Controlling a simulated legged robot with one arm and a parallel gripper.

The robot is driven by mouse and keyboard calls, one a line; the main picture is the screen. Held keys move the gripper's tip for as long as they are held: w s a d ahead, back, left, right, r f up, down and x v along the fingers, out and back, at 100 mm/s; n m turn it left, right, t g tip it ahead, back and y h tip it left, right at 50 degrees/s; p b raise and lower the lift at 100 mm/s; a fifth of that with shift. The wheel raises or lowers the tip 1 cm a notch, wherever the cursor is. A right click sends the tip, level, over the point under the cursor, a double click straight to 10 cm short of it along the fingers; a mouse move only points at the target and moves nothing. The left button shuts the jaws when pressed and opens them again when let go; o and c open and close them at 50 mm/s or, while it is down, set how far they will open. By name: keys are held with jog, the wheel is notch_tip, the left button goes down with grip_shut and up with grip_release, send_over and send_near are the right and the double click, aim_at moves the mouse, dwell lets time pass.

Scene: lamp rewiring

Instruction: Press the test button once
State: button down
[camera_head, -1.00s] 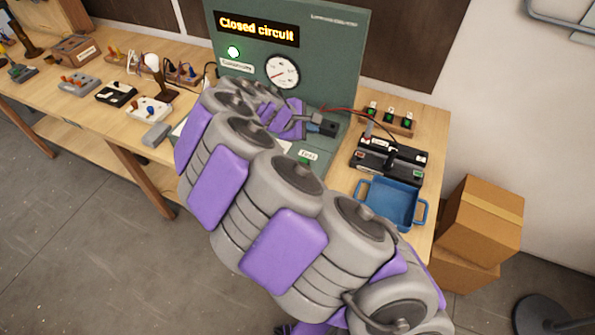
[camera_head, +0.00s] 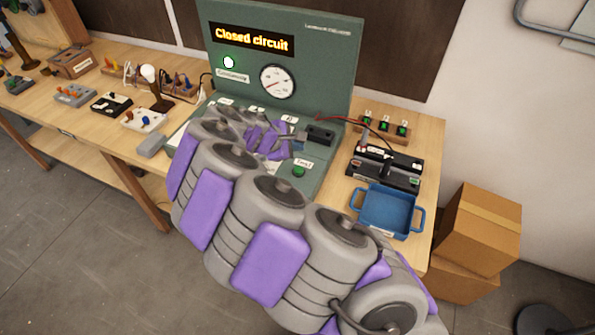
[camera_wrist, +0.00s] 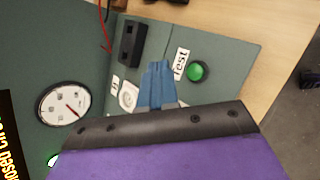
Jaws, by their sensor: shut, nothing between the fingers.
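The green test button (camera_head: 299,171) sits on the sloped lower panel of the tester (camera_head: 335,75), below a "Test" label (camera_head: 303,162). It also shows in the wrist view as a round green dome (camera_wrist: 197,71) beside the same label (camera_wrist: 181,63). My gripper (camera_wrist: 157,72) is shut and empty, its blue fingertips above the panel, between the label and a round white socket. The fingertips are apart from the button, to its left in the wrist view. In the head view my arm partly hides the panel. The display (camera_head: 252,38) reads "Closed circuit" and the lamp (camera_head: 229,62) glows.
A black block (camera_head: 320,134) stands on the panel near my gripper. To the right are black battery holders (camera_head: 385,172), a blue tray (camera_head: 390,212) and a rack of green parts (camera_head: 385,127). A red wire (camera_head: 345,118) runs across. Several small devices line the bench at left.

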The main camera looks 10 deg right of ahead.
aim_at(296, 171)
notch_tip(296, 171, down, 4)
jog(key=shift+d+b, duration=0.15)
jog(key=shift+b, duration=1.1)
jog(key=shift+f, duration=1.25)
jog(key=shift+f, duration=0.1)
jog(key=shift+f, duration=0.25)
jog(key=shift+f, duration=0.4)
dwell(0.5)
jog(key=shift+r, duration=0.15)
jog(key=shift+r+p, duration=0.7)
jog(key=shift+p, duration=0.05)
jog(key=shift+r+p, duration=1.85)
jog(key=shift+r, duration=0.7)
